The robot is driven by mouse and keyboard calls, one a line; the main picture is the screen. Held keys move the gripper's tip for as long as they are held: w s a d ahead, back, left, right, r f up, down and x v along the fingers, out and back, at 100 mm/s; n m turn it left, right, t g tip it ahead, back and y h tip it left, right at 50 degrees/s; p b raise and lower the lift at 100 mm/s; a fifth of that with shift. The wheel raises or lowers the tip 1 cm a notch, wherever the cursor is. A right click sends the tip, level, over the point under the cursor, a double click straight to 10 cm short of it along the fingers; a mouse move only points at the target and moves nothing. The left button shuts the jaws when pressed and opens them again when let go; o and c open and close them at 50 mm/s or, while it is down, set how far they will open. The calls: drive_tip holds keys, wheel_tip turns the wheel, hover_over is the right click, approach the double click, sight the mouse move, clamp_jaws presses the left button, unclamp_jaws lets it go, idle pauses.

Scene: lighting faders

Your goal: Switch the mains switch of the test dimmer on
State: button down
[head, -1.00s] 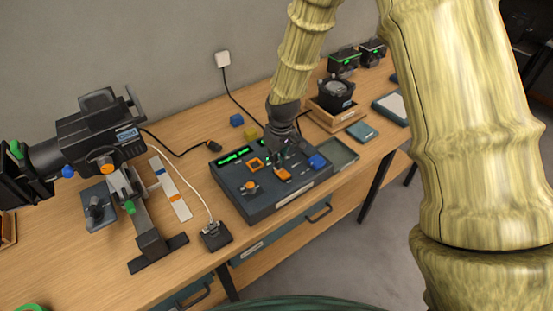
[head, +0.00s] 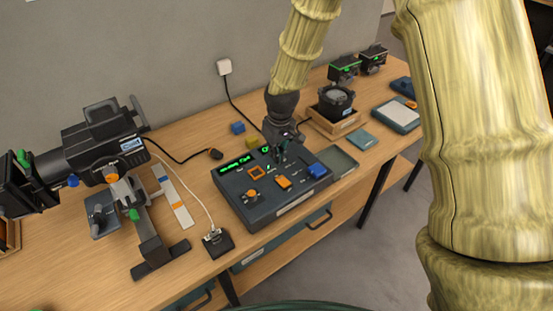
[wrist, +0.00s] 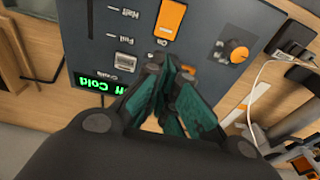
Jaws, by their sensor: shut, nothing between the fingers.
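The test dimmer (head: 262,213) is a dark grey sloped box on the bench, with a lit green display (head: 236,165). Its panel carries an orange rocker (head: 283,182), an orange knob (head: 252,194) and a square orange frame (head: 256,172). In the wrist view the rocker (wrist: 170,19) has "On" printed beside its lower end; I cannot tell which way it is tipped. My gripper (head: 279,158) is shut and empty over the back part of the panel, apart from the rocker. In the wrist view its fingers (wrist: 172,68) hide part of the panel.
A blue block (head: 317,170) sits at the dimmer's right end, beside an open tray (head: 343,163). A large lamp on a stand (head: 103,145) and a small black socket box (head: 217,243) are to the left. A wooden box (head: 334,126) stands behind right.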

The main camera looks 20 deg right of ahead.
wheel_tip(320, 180, up, 8)
drive_tip(key=w+b, duration=0.1)
drive_tip(key=b, duration=0.1)
drive_tip(key=shift+a+b, duration=0.15)
drive_tip(key=shift+b, duration=0.2)
idle(0.4)
